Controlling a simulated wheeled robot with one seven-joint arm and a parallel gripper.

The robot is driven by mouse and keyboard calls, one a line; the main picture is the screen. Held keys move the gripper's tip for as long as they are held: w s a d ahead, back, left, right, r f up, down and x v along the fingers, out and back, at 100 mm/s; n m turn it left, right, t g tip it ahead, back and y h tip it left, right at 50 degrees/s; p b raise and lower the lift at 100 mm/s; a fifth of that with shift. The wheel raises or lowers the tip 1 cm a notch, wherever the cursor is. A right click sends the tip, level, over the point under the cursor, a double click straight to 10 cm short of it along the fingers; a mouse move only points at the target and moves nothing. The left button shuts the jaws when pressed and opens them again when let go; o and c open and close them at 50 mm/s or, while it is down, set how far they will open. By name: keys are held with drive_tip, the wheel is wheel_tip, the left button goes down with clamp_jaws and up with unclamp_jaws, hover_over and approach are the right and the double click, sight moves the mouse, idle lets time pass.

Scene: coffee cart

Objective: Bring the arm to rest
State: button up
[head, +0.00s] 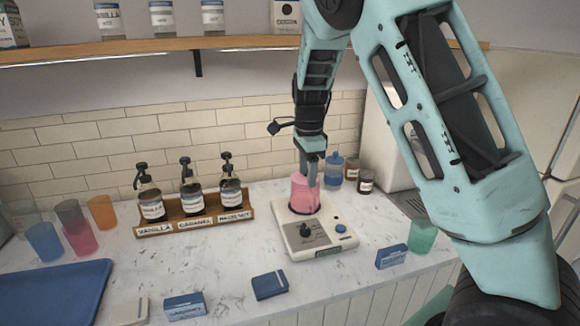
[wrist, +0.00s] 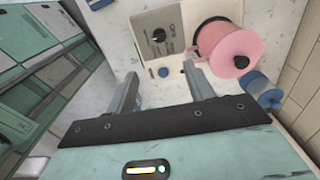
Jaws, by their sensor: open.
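The machine (wrist: 157,35) has a dark knob and a blue button. My arm reaches in from the right side of the head view.
A wooden rack (head: 196,220) with three syrup bottles stands left of the machine. A blue bottle (head: 334,170) and small jars (head: 365,181) stand behind it. A green cup (head: 422,236) is at right, a blue tray (head: 60,292) at left. A shelf (head: 130,46) runs above.

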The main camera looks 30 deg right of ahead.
drive_tip(key=s+a+n+y+b, duration=0.1)
drive_tip(key=s+a+n, duration=0.6)
drive_tip(key=a, duration=0.3)
drive_tip(key=s+a+n+y+b, duration=0.1)
drive_tip(key=s+a+n, duration=0.55)
drive_tip(key=a, duration=0.35)
drive_tip(key=s+a+n, duration=0.3)
drive_tip(key=s+n, duration=0.5)
drive_tip(key=s+a+f+n+h, duration=0.1)
drive_tip(key=s+a+n, duration=0.2)
drive_tip(key=s+n, duration=0.4)
drive_tip(key=shift+s+a+f+n+b, duration=0.25)
drive_tip(key=shift+s+a+n+b, duration=0.15)
drive_tip(key=shift+s, duration=0.8)
